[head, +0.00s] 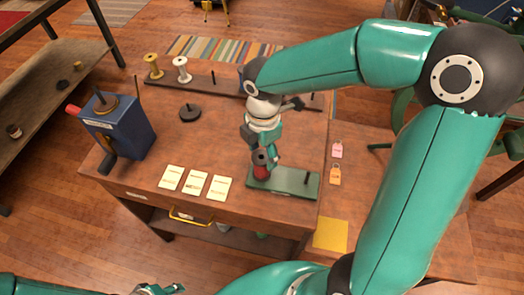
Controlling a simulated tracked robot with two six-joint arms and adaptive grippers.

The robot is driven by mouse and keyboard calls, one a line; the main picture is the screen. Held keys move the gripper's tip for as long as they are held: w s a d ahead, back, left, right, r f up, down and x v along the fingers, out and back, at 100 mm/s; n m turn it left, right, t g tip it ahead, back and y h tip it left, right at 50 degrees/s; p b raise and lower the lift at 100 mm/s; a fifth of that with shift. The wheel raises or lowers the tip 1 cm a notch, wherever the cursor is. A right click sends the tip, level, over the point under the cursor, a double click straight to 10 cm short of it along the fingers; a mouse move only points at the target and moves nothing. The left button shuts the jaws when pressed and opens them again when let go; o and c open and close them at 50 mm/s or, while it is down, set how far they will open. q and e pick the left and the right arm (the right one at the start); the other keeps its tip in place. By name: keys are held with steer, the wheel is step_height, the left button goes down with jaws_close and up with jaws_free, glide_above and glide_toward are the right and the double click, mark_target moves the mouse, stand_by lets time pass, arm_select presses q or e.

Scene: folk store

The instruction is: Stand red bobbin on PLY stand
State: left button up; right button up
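The red bobbin (261,173) is at the left end of a green stand (290,188), partly hidden by my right gripper. I cannot tell whether it is seated on a peg or held just above the base. The stand has a thin dark peg toward its right end and a small front label that is too small to read. My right gripper (262,157) reaches down at the bobbin from above; its fingers overlap the bobbin, and their grip is unclear. My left gripper (162,289) is partly in view at the bottom edge, away from the bobbin.
A dark rack (215,85) at the back holds a yellow bobbin (152,65) and a white bobbin (181,68). A blue crank box (118,130) stands at left, a black disc with a peg (190,113) mid-table. Several cards (195,183) lie near the front.

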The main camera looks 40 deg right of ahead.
steer(key=shift+o, duration=0.7)
steer(key=shift+r, duration=0.1)
step_height(320, 180, up, 12)
stand_by(0.5)
